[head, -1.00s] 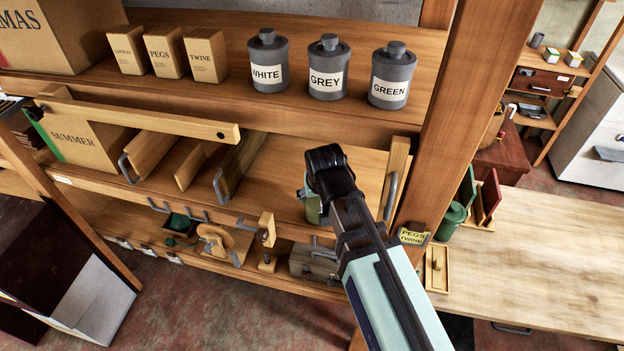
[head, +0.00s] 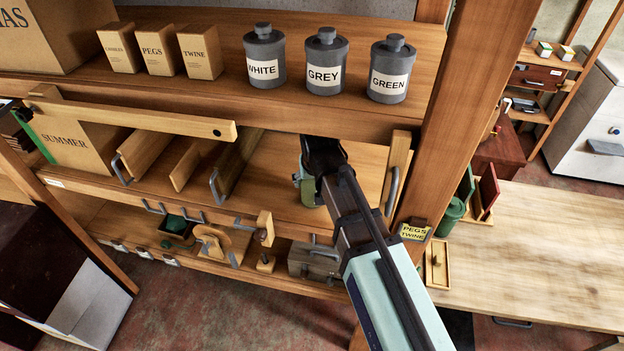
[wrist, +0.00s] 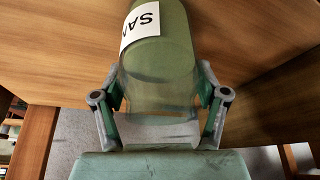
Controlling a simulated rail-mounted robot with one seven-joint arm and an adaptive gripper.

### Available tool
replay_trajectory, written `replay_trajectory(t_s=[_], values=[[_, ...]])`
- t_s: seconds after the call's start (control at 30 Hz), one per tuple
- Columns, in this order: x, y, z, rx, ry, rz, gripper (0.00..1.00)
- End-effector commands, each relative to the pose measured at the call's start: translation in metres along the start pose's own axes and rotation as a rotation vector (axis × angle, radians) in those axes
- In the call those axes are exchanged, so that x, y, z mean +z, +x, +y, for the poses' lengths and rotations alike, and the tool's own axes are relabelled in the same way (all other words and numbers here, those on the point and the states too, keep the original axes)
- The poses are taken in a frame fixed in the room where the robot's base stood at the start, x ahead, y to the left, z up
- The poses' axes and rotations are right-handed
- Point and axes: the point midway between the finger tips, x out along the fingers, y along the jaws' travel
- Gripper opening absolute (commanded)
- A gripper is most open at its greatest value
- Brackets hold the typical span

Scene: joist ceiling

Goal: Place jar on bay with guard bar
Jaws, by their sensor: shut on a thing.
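A green jar (wrist: 158,70) with a white label reading "SAN", the rest cut off, is between the fingers of my gripper (wrist: 160,100) in the wrist view. My gripper is shut on it. In the head view the jar (head: 309,192) shows only partly behind my gripper (head: 310,178), at the right-hand bay of the middle shelf (head: 275,185), under the upper shelf. I cannot tell whether the jar touches the shelf. A wooden guard bar (head: 135,116) runs across the front of the middle shelf's left part, before the SUMMER box (head: 75,150).
Upright dividers (head: 232,170) with grey handles stand left of my gripper. A wooden upright piece (head: 397,170) and a thick post (head: 460,110) are close on the right. Jars labelled WHITE, GREY and GREEN (head: 388,75) stand on the shelf above.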

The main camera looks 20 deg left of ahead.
Motion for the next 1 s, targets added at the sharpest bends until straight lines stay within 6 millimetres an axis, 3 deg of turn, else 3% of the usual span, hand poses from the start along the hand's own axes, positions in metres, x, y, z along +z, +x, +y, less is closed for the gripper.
replay_trajectory(t_s=[0.03, 0.07, 0.1, 0.13, 0.77, 1.0], values=[[0.001, 0.002, 0.000, 0.000, 0.000, 0.001, 0.22], [0.001, 0.002, 0.000, 0.000, 0.000, 0.000, 0.76], [0.001, 0.002, 0.000, 0.000, 0.000, 0.000, 0.91], [0.001, 0.002, 0.000, 0.000, 0.000, 0.000, 0.98], [0.000, -0.010, 0.000, 0.000, 0.000, 0.003, 0.98], [0.052, -0.029, 0.001, 0.000, 0.000, 0.002, 0.98]])
